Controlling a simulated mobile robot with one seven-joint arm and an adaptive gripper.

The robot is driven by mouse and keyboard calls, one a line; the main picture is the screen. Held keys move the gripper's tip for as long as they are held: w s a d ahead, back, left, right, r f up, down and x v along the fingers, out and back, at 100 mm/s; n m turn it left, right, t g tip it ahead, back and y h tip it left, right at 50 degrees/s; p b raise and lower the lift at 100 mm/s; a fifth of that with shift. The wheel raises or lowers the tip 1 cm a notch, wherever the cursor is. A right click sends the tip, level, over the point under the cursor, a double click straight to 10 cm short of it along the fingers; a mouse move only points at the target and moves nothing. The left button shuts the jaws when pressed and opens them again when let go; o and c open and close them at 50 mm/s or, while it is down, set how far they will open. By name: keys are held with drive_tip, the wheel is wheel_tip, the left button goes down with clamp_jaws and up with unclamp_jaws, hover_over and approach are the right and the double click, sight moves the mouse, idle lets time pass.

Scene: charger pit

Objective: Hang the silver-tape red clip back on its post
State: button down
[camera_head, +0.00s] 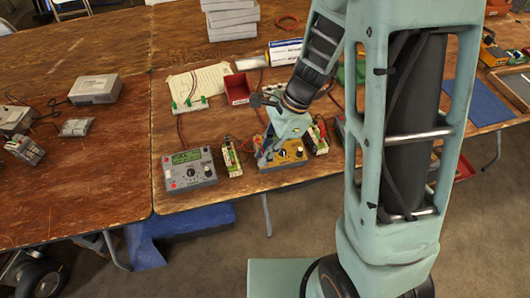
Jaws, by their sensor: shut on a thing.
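My gripper (266,154) points down at the front part of the right-hand table, over the left side of a yellow charger (291,155). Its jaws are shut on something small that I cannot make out. I cannot pick out the silver-tape red clip or its post; the gripper and forearm cover part of this area. A grey charger (190,172) with a green screen stands to the left. A battery pack (231,158) stands between the two chargers, and another pack (317,138) is right of the yellow one.
A red bin (237,89), a paper sheet (199,84) and a small rack with green posts (190,105) lie behind. Stacked grey boxes (231,18) stand at the back. Thin leads run among the chargers. Bare wood lies left of the grey charger.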

drive_tip(key=w+a+p, duration=0.2)
drive_tip(key=w+a, duration=0.1)
drive_tip(key=a, duration=0.8)
drive_tip(key=w+a+p, duration=0.2)
drive_tip(key=w+a, duration=0.1)
drive_tip(key=a, duration=0.8)
drive_tip(key=w+a+p, duration=0.2)
drive_tip(key=w+a, duration=0.2)
drive_tip(key=a, duration=0.7)
drive_tip(key=f+b, duration=0.1)
drive_tip(key=f, duration=0.1)
drive_tip(key=f+b, duration=0.2)
drive_tip(key=shift+s+f, duration=0.2)
drive_tip(key=shift+f, duration=0.05)
drive_tip(key=shift+f, duration=0.2)
drive_tip(key=shift+f+b, duration=2.4)
drive_tip(key=shift+f, duration=0.95)
drive_tip(key=shift+f, duration=0.2)
drive_tip(key=c, duration=1.9)
unclamp_jaws()
drive_tip(key=shift+o, duration=0.3)
